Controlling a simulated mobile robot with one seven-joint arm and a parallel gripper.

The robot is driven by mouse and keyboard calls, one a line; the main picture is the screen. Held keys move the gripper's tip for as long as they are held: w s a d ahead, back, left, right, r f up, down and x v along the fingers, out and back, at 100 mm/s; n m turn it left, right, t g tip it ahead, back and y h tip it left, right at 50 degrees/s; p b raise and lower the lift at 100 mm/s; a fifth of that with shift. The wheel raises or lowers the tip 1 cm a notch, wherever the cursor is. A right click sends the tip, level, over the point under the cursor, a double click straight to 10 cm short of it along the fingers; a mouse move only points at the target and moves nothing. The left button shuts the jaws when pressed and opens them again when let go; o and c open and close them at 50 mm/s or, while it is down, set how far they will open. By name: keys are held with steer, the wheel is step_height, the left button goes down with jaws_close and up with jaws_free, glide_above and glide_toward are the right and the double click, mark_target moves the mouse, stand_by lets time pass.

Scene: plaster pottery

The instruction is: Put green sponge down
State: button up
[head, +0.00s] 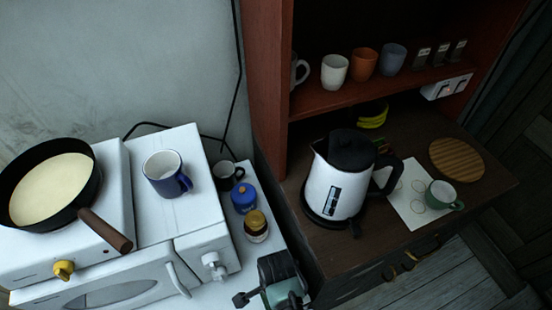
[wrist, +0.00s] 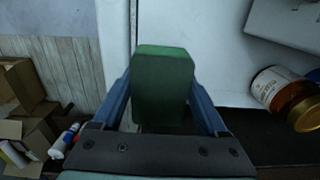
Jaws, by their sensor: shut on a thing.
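The green sponge (wrist: 164,88) is a dark green block in the wrist view, upright between the two blue fingers of my gripper (wrist: 166,98). My gripper is shut on it. In the head view my gripper (head: 262,298) is at the bottom edge, right of the white stove, and part of it is cut off. I cannot make out the sponge for certain in the head view. In the wrist view a white surface lies behind the sponge. Whether the sponge touches any surface cannot be told.
A jar with a gold lid (head: 256,226), a blue jar (head: 244,198) and a dark mug (head: 227,175) stand beyond my gripper. A blue mug (head: 166,174) and a pan (head: 50,184) stand on the stove. A kettle (head: 338,180) stands on the dark counter (head: 345,250). Cardboard boxes (wrist: 20,85) lie left.

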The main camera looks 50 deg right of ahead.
steer(key=shift+f, duration=2)
steer(key=shift+f, duration=0.1)
steer(key=o, duration=1.1)
step_height(320, 180, up, 12)
steer(key=shift+r, duration=0.15)
